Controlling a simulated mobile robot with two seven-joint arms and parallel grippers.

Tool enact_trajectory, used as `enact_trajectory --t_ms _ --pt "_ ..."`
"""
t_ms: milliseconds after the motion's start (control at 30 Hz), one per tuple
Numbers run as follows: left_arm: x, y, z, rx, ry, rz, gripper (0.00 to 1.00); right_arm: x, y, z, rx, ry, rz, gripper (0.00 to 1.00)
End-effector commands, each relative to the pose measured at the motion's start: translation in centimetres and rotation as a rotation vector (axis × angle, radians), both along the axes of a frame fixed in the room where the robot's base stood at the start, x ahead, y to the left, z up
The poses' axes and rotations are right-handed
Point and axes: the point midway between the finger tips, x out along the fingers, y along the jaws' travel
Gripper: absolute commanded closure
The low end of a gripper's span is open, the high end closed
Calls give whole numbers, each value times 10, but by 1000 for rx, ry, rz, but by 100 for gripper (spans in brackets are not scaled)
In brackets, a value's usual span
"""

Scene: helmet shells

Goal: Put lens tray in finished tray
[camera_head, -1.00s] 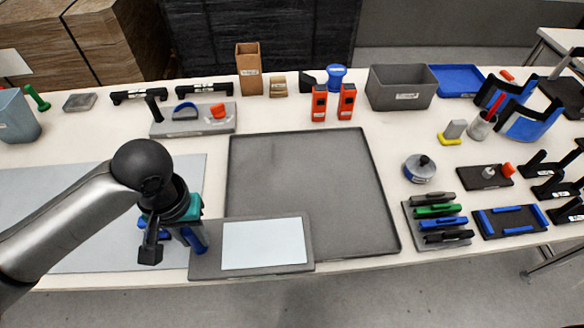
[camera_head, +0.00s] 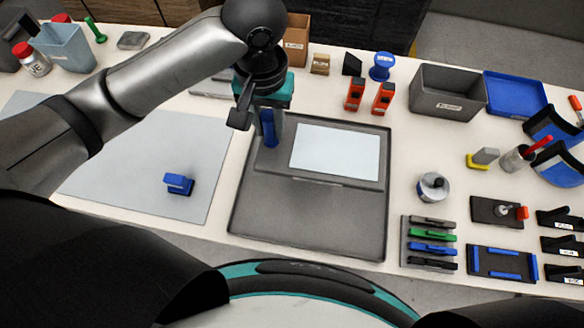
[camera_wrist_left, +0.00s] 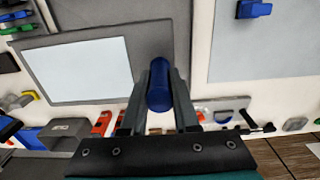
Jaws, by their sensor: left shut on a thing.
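The lens tray (camera_head: 276,159) is a flat dark grey plate with a pale panel and an upright blue handle (camera_head: 270,128). My left gripper (camera_head: 269,138) is shut on that handle. The lens tray lies over the far part of the large dark grey finished tray (camera_head: 310,218), inside its outline in the head view; I cannot tell whether it touches the floor. In the left wrist view, the blue handle (camera_wrist_left: 158,96) is between the fingers (camera_wrist_left: 160,80), with the lens tray (camera_wrist_left: 150,45) beyond. My right gripper is not in view.
A blue block (camera_head: 178,184) sits on the light grey mat (camera_head: 130,165) to the left. A rack of coloured pieces (camera_head: 428,243) and a round pot (camera_head: 433,187) stand to the right. Orange holders (camera_head: 355,94) and a grey bin (camera_head: 447,92) are behind. The finished tray's near half is clear.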

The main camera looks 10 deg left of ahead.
Motion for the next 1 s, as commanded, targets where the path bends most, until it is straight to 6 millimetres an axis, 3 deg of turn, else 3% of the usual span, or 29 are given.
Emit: enact_trajectory --t_ms 500,833,1000 --pt "-1 1 -132 3 4 0 100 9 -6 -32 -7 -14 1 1" --pt "-1 1 -161 1 2 -1 100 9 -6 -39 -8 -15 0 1" --pt "-1 1 -188 2 2 -1 100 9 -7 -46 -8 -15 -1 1"
